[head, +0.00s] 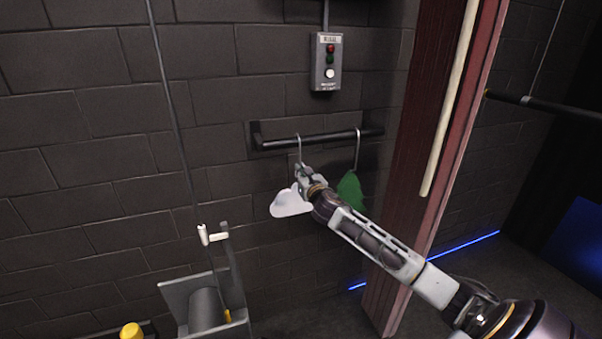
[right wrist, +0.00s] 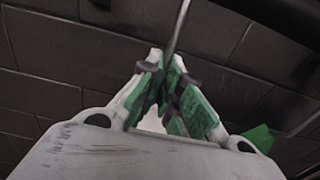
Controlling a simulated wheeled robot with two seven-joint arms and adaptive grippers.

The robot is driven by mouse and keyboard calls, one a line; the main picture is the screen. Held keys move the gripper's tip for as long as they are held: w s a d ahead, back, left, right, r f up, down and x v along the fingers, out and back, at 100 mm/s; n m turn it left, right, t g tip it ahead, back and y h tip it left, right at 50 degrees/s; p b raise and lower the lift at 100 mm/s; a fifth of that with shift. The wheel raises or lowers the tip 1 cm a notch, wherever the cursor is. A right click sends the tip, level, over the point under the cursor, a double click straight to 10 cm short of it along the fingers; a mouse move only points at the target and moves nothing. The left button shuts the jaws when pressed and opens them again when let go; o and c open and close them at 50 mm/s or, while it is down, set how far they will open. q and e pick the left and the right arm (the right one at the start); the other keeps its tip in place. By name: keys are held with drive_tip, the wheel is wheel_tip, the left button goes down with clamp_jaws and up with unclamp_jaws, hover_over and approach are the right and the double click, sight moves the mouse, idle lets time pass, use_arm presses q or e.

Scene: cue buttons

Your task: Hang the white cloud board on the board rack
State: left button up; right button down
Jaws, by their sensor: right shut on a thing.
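The white cloud board (head: 290,204) hangs below my right gripper (head: 302,176) in the head view. My right gripper is shut on the board's thin metal hook stem, which rises from the fingers to the black bar of the board rack (head: 328,137). The hook's top is at the bar; I cannot tell whether it rests on it. In the right wrist view the green-padded fingers (right wrist: 168,98) close around the stem (right wrist: 179,28), with a bit of white board (right wrist: 153,121) behind them. My left gripper is not in view.
A green board (head: 350,190) hangs from the rack just right of the cloud. A grey button box (head: 326,62) is on the brick wall above. A dark red post (head: 425,130) stands at right. A grey device with a white handle (head: 213,235) is lower left.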

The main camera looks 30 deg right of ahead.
drive_tip(key=shift+r, duration=0.1)
drive_tip(key=c, duration=1)
unclamp_jaws()
drive_tip(key=shift+c, duration=0.2)
drive_tip(key=shift+s, duration=0.35)
drive_tip(key=p+v, duration=0.2)
drive_tip(key=v, duration=0.8)
idle(2.4)
drive_tip(key=shift+s+a, duration=0.15)
idle(0.7)
